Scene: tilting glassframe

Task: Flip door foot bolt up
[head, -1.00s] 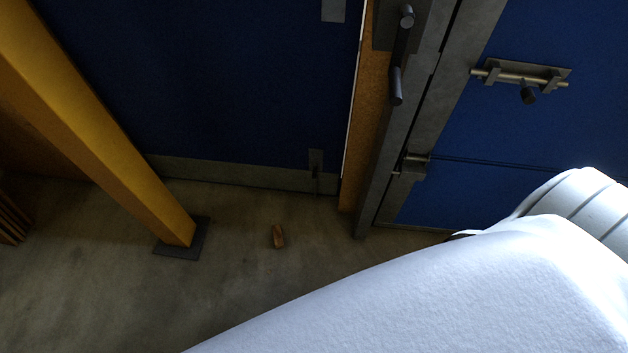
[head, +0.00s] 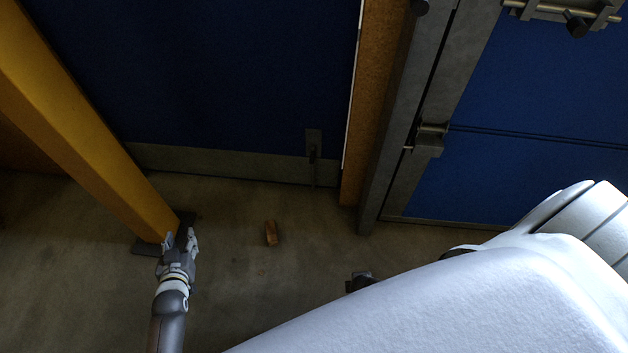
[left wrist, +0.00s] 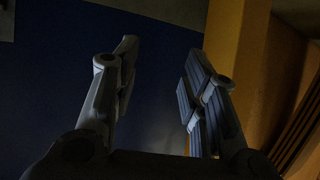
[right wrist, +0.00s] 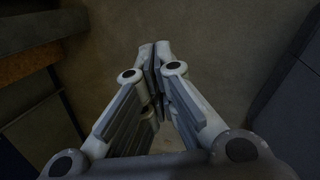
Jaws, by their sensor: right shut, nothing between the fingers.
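The door foot bolt (head: 313,145) is a small dark metal fitting on the grey bottom strip of the blue door (head: 240,80), with a thin rod hanging down towards the floor. My left gripper (head: 179,236) is in the lower left of the head view, near the yellow post's foot and well left of the bolt. It is open and empty; its spread fingers show in the left wrist view (left wrist: 161,52) against the blue door. My right gripper (right wrist: 155,48) is shut and empty over the floor in the right wrist view.
A slanted yellow post (head: 85,120) stands at left on a dark base plate. A grey frame (head: 395,140) and another blue panel (head: 465,185) with latches stand right. My white arm covers the lower right.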

